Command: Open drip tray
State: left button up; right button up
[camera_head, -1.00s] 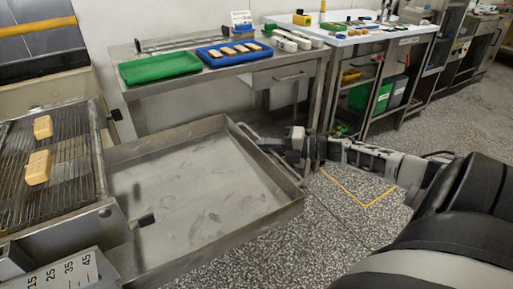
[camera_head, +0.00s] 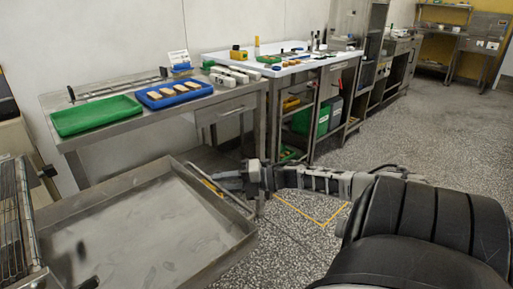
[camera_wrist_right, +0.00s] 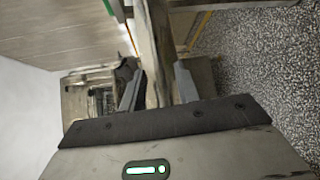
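The drip tray (camera_head: 150,232) is a large, shallow, empty metal tray at the lower left of the head view. It sticks out over the floor from beside the wire mesh. Its bar handle (camera_head: 236,197) runs along the outer right side. My right gripper (camera_head: 217,181) is at this handle. In the right wrist view, its two fingers (camera_wrist_right: 158,88) lie on either side of the handle bar (camera_wrist_right: 157,75), close against it, and look shut on it. My left gripper is not in view.
A metal table (camera_head: 150,123) behind the tray holds a green tray (camera_head: 97,115) and a blue tray (camera_head: 174,94) with several bars. A white-topped bench (camera_head: 290,64) stands farther right. The wire mesh (camera_head: 14,215) is at the left edge. Speckled floor (camera_head: 440,130) is open at right.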

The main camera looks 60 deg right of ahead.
pick_arm(q)
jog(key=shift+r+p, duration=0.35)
jog(key=shift+p, duration=0.8)
pick_arm(e)
jog(key=v, duration=1.3)
jog(key=shift+s, duration=0.2)
jog(key=shift+d, duration=0.15)
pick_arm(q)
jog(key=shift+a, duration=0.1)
